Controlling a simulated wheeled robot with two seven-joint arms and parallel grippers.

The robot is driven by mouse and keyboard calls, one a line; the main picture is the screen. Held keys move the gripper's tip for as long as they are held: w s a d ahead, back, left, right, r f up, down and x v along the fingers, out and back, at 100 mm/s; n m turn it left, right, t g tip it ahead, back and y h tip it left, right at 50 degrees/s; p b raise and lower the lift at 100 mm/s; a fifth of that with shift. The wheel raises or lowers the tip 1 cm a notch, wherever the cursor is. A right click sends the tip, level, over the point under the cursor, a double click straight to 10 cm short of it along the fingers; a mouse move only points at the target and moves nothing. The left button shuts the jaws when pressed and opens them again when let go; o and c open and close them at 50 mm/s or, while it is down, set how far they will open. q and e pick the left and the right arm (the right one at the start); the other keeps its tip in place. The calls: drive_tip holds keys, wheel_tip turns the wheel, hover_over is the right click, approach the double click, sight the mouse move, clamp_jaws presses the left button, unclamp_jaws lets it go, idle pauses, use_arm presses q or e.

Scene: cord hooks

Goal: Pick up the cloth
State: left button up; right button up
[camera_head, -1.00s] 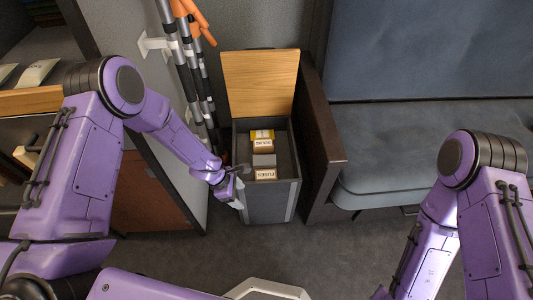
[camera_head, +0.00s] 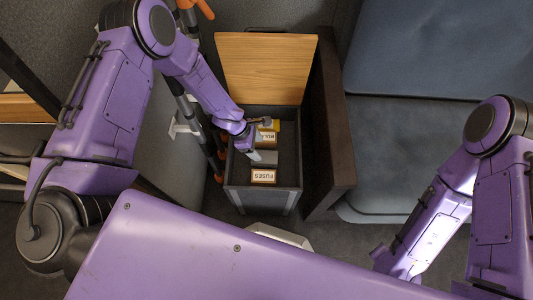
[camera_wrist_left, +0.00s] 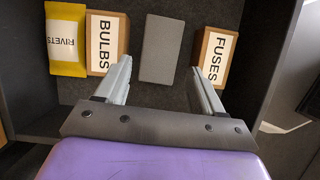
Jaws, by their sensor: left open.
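No thing is plainly recognisable as a cloth. A plain grey rectangular item (camera_wrist_left: 162,48) lies in the open box (camera_head: 232,172) between the BULBS and FUSES boxes. I cannot tell whether it is a folded cloth or a solid block. It also shows in the head view (camera_head: 268,157), partly behind the gripper. My left gripper (camera_head: 261,141) is over the box, open and empty. In the left wrist view its fingers (camera_wrist_left: 161,68) point at the grey item, one toward each side of it. My right forearm (camera_head: 425,235) shows at the right; its gripper is hidden.
In the box are a BULBS box (camera_wrist_left: 106,42), a FUSES box (camera_wrist_left: 214,58) and a yellow RIVETS packet (camera_wrist_left: 66,38). The wooden lid (camera_head: 265,68) stands open behind. Poles (camera_head: 205,140) stand left, a dark bench frame (camera_head: 330,130) right.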

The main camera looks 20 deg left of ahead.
sight(264, 157)
use_arm(q)
drive_tip(key=x, duration=0.3)
drive_tip(key=b+x, duration=0.1)
drive_tip(key=x, duration=0.3)
drive_tip(key=shift+s+a+f, duration=0.1)
drive_tip(key=shift+a, duration=0.1)
drive_tip(key=shift+f+b, duration=0.25)
drive_tip(key=shift+b, duration=0.1)
drive_tip(key=c, duration=0.6)
